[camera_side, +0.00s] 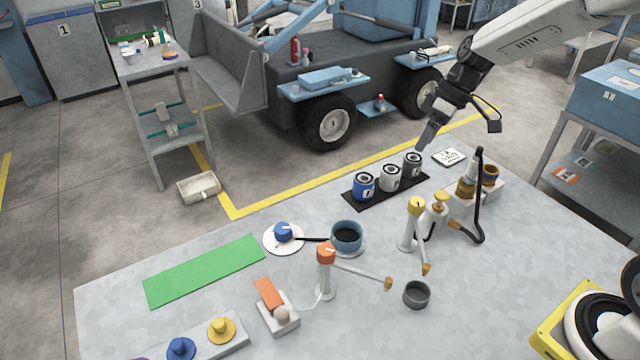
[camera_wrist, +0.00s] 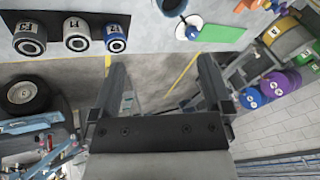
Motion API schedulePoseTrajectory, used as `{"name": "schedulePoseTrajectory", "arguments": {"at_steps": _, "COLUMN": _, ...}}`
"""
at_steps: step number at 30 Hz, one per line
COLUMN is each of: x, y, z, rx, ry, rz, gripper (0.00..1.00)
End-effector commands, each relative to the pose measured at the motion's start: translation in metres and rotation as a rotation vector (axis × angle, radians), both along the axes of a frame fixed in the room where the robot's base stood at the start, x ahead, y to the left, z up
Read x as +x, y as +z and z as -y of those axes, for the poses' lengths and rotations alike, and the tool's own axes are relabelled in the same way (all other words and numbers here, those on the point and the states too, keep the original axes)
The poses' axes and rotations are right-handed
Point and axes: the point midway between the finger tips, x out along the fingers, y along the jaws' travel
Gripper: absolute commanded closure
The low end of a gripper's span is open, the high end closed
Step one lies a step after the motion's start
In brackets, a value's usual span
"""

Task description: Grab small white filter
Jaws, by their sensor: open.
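The small white filter (camera_side: 390,178) stands upright on a black mat (camera_side: 372,199), in the middle of a row of three filters. The blue filter (camera_side: 363,187) is to its left and the dark grey filter (camera_side: 412,165) to its right. In the wrist view the white filter (camera_wrist: 76,36) is at the upper left, between the grey filter (camera_wrist: 29,40) and the blue one (camera_wrist: 115,38). My gripper (camera_side: 425,145) is open and empty, above and near the grey filter in the side view. In the wrist view its fingers (camera_wrist: 163,75) are spread, and no filter is between them.
A white card (camera_side: 449,157) lies right of the mat. A yellow-topped dispenser (camera_side: 411,225) and a brown-topped pump (camera_side: 466,185) stand to the right. A blue cup (camera_side: 346,236) stands in front of the mat.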

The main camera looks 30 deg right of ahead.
Motion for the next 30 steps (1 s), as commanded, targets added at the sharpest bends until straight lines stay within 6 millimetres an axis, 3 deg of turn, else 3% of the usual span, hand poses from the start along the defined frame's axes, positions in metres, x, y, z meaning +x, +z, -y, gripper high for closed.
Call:
{"name": "schedulePoseTrajectory", "arguments": {"at_steps": 6, "x": 0.044, "y": -0.004, "z": 0.030, "rx": 0.146, "ry": 0.145, "rz": 0.123, "gripper": 0.00}}
{"name": "schedulePoseTrajectory", "arguments": {"at_steps": 15, "x": 0.091, "y": -0.008, "z": 0.079, "rx": 0.311, "ry": 0.345, "rz": 0.408, "gripper": 0.00}}
{"name": "schedulePoseTrajectory", "arguments": {"at_steps": 27, "x": 0.118, "y": -0.012, "z": 0.132, "rx": 0.385, "ry": 0.515, "rz": 0.765, "gripper": 0.00}}
{"name": "schedulePoseTrajectory", "arguments": {"at_steps": 28, "x": 0.119, "y": -0.014, "z": 0.134, "rx": 0.387, "ry": 0.523, "rz": 0.786, "gripper": 0.00}}
{"name": "schedulePoseTrajectory", "arguments": {"at_steps": 30, "x": 0.118, "y": -0.036, "z": 0.131, "rx": 0.391, "ry": 0.521, "rz": 0.775, "gripper": 0.00}}
